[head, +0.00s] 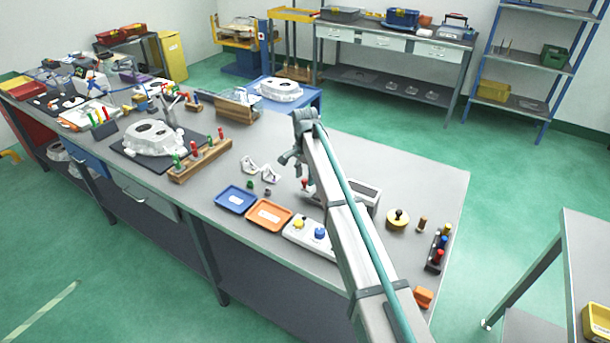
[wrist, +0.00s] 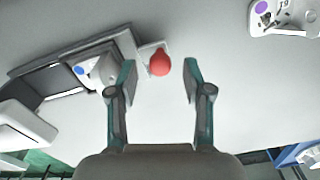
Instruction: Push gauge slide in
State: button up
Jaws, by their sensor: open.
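The gauge is a grey box-like fixture (head: 362,193) on the bench, partly hidden behind my arm in the head view. In the wrist view its grey frame (wrist: 60,60) lies at upper left. A red round knob (wrist: 160,62) sits on a small light plate at the right end of the gauge; it also shows in the head view (head: 305,184). My gripper (wrist: 160,78) is open, and the knob appears between its fingertips in the wrist view, nearer the left finger. I cannot tell how far above the knob the fingers are. In the head view my gripper (head: 288,158) is above the bench, beside the gauge.
Small white castings (head: 270,175) lie left of the gauge. A blue tray (head: 236,199), an orange tray (head: 270,215) and a white button box (head: 300,234) stand towards the front edge. The bench beyond the gauge is clear.

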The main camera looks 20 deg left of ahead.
jog(key=shift+f, duration=0.3)
grip_shut()
jog(key=shift+d, duration=0.1)
